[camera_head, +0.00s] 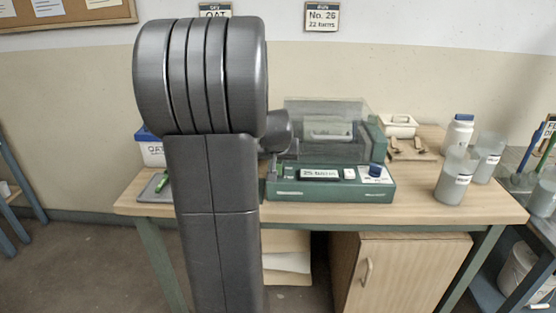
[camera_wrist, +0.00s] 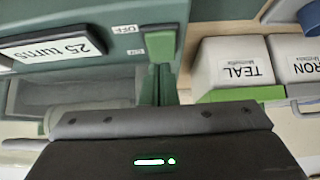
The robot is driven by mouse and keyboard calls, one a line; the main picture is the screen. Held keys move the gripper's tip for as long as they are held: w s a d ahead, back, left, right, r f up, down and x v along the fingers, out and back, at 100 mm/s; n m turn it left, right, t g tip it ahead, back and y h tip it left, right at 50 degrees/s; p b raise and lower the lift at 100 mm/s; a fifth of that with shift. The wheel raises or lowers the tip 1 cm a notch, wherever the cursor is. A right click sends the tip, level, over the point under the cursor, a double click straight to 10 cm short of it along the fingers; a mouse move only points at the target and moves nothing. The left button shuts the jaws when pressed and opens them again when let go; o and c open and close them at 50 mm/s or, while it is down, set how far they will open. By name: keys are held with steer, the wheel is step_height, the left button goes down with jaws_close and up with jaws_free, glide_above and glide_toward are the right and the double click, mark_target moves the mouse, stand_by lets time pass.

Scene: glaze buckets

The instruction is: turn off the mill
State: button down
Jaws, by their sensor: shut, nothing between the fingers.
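The mill is a green machine (camera_head: 330,187) on the wooden table in the head view. It has a clear lid (camera_head: 325,115), a display reading "25 turns" (camera_head: 319,174), and a blue knob (camera_head: 376,170). A green lever (camera_head: 279,170) stands at its left front. In the wrist view the display (camera_wrist: 52,48) is upside down, and the green lever (camera_wrist: 160,45) is beside small labels, one reading "OFF" (camera_wrist: 132,56). My gripper (camera_wrist: 160,88) is shut and empty, its fingers close to the lever in that view; I cannot tell whether they touch. My arm hides the gripper in the head view.
Boxes marked TEAL (camera_wrist: 235,65) and, partly cut off, "RON" (camera_wrist: 297,62) stand right in the wrist view. Grey cups (camera_head: 457,176) and a white jar (camera_head: 458,134) stand at the table's right.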

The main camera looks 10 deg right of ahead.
steer(key=r+p, duration=0.2)
steer(key=r, duration=0.1)
steer(key=shift+s+r, duration=0.15)
steer(key=shift+s, duration=0.05)
steer(key=s+a+r, duration=0.2)
steer(key=s+r, duration=0.3)
steer(key=s, duration=0.3)
steer(key=shift+a+r, duration=0.2)
steer(key=shift+r, duration=0.15)
steer(key=x, duration=0.3)
steer(key=w+r+x, duration=0.1)
steer(key=x, duration=0.6)
steer(key=shift+w+d+r+b, duration=0.2)
steer(key=shift+w+d+b, duration=0.1)
steer(key=shift+w, duration=0.15)
steer(key=shift+g+p, duration=0.35)
steer(key=shift+g, duration=0.05)
steer(key=shift+v, duration=0.8)
steer(key=shift+w+r, duration=0.1)
steer(key=shift+w, duration=0.1)
